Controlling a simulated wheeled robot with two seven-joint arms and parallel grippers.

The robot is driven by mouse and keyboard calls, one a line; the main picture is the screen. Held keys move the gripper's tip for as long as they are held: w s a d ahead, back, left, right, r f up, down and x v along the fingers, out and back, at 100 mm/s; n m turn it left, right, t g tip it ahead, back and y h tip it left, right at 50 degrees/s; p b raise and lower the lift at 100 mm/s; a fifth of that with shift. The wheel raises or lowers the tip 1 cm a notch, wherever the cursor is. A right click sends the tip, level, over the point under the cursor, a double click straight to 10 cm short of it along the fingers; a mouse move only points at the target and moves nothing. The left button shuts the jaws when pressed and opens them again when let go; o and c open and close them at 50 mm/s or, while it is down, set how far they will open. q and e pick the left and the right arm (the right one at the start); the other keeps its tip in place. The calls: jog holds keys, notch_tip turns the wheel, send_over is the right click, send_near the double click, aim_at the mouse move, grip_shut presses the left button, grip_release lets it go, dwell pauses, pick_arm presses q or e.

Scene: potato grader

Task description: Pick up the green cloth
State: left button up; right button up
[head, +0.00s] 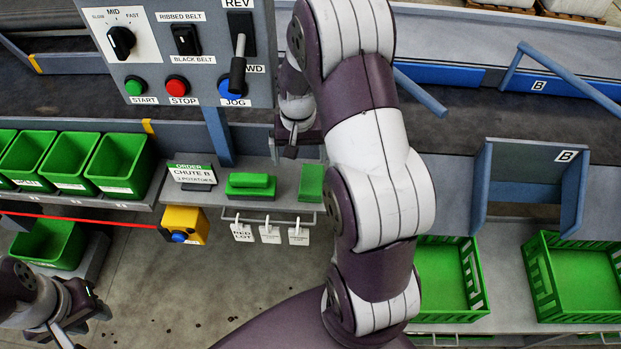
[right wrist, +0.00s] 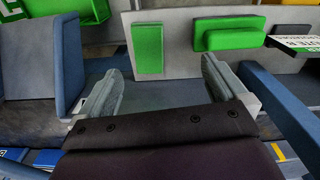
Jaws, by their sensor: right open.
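The green cloth (head: 311,183) is a flat green rectangle lying on the grey shelf, to the right of a thicker green block (head: 250,185) with a dark base. In the right wrist view the cloth (right wrist: 148,50) lies beyond the fingers, and the block (right wrist: 229,34) is to its right. My right gripper (right wrist: 161,72) is open and empty, its fingers spread apart and clear of the cloth. In the head view it hangs just beyond the cloth, partly hidden by my arm. My left gripper (head: 75,325) is at the lower left, far from the cloth; its finger opening is unclear.
A control panel (head: 205,93) stands behind the shelf at left. An order card (head: 192,175) stands beside the block, and white tags (head: 270,234) hang from a rail at the shelf's front. Green bins (head: 118,165) stand left; green crates (head: 540,275) stand right.

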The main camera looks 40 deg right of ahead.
jog(key=m, duration=0.2)
send_near(312, 178)
notch_tip(312, 178, down, 9)
jog(key=shift+r+p, duration=0.1)
jog(key=shift+p, duration=0.95)
jog(key=shift+f, duration=0.3)
jog(key=c, duration=1.2)
jog(key=shift+o, duration=0.2)
jog(key=shift+r, duration=0.1)
